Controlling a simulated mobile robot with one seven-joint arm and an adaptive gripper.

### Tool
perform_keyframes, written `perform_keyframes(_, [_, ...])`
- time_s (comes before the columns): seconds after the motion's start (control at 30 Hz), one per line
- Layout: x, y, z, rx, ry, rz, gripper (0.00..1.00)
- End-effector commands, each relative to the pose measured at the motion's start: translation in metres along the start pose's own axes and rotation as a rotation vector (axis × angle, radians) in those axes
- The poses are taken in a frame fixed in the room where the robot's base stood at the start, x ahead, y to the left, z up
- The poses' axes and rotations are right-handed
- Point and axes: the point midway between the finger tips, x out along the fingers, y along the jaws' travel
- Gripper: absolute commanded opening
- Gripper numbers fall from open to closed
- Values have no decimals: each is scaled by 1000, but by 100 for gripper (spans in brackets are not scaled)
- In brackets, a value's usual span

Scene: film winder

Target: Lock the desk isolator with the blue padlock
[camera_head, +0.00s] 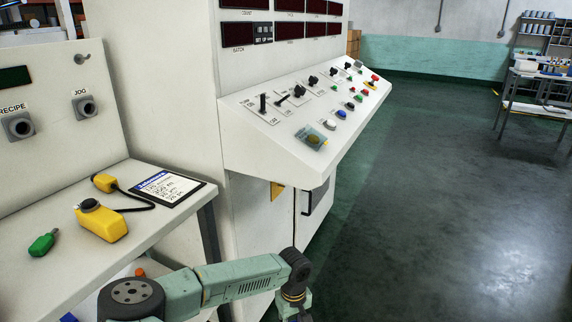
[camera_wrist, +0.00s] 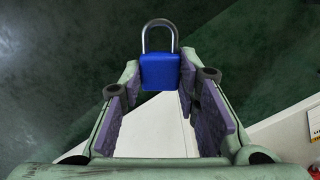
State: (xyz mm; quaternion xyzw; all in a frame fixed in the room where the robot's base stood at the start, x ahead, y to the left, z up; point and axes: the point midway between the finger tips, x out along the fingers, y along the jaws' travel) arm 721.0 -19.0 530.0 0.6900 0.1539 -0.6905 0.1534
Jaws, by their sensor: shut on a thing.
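The blue padlock (camera_wrist: 160,72) is between the fingertips of my gripper (camera_wrist: 160,82) in the wrist view. My gripper is shut on its blue body. The grey shackle points away from the gripper, and both its legs appear to enter the body. The padlock and gripper tips do not show in the head view; only part of my arm does. The sloping control desk (camera_head: 292,160) stands in the middle of the head view. It carries black rotary switches (camera_head: 263,104) and coloured buttons. I cannot tell which control is the isolator.
A side bench at left holds a yellow handheld device (camera_head: 101,222), a green-handled item (camera_head: 43,243) and a label tablet (camera_head: 167,188). A white panel edge (camera_wrist: 285,130) lies below right of the gripper. The green floor (camera_head: 440,210) at right is clear.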

Motion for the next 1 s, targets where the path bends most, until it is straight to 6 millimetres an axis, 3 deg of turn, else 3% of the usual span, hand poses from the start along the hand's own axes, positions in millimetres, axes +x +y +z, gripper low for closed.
perform_keyframes(0.1, [31, -13, 5, 194, -2, 0, 0])
perform_keyframes(0.3, [59, -25, 11, 397, 0, 0, 0])
perform_keyframes(0.6, [114, -44, 48, 441, 1, -1, 0])
perform_keyframes(1.0, [120, -46, 53, 438, 2, 1, 0])
